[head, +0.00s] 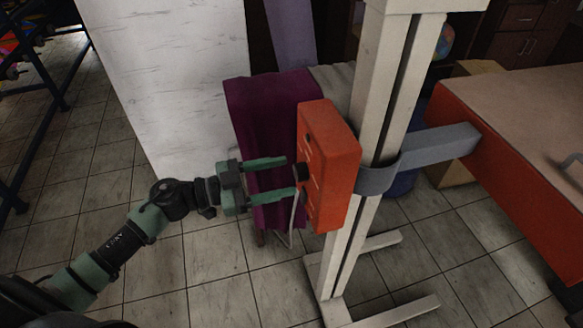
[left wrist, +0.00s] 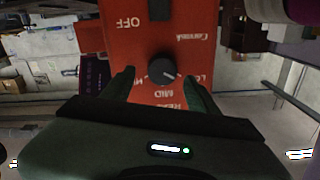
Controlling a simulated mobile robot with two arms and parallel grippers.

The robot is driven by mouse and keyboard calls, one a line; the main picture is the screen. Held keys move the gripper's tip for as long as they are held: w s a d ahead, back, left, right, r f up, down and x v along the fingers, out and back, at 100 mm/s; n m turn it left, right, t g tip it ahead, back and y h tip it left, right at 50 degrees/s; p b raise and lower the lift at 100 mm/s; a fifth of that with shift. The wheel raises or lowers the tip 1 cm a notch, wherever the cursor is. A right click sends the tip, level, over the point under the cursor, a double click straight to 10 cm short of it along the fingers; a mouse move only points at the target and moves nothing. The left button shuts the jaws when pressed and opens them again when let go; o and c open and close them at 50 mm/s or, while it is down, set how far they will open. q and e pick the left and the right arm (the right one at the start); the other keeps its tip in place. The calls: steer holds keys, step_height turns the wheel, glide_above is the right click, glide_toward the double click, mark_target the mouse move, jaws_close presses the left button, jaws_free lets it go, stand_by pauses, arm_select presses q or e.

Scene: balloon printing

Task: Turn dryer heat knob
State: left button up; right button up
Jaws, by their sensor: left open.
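The dryer is a red-orange box (head: 333,160) mounted on a pale upright post in the head view. Its dark round heat knob (head: 301,173) sticks out of the face toward my left gripper (head: 291,176). In the left wrist view the black knob (left wrist: 164,70) shows a pale pointer mark, on a red panel (left wrist: 120,40) with "OFF" and other white lettering. My left gripper is open, with one green finger on each side of the knob. I cannot tell whether the fingers touch it. My right gripper is not in view.
A chair with a purple cover (head: 255,115) stands behind the dryer. A white panel (head: 175,75) is at the left. The tiled floor at the front left is clear.

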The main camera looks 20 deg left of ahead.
mark_target(295, 173)
arm_select(q)
steer(key=x, duration=0.3)
steer(key=shift+w+a, duration=0.15)
jaws_close()
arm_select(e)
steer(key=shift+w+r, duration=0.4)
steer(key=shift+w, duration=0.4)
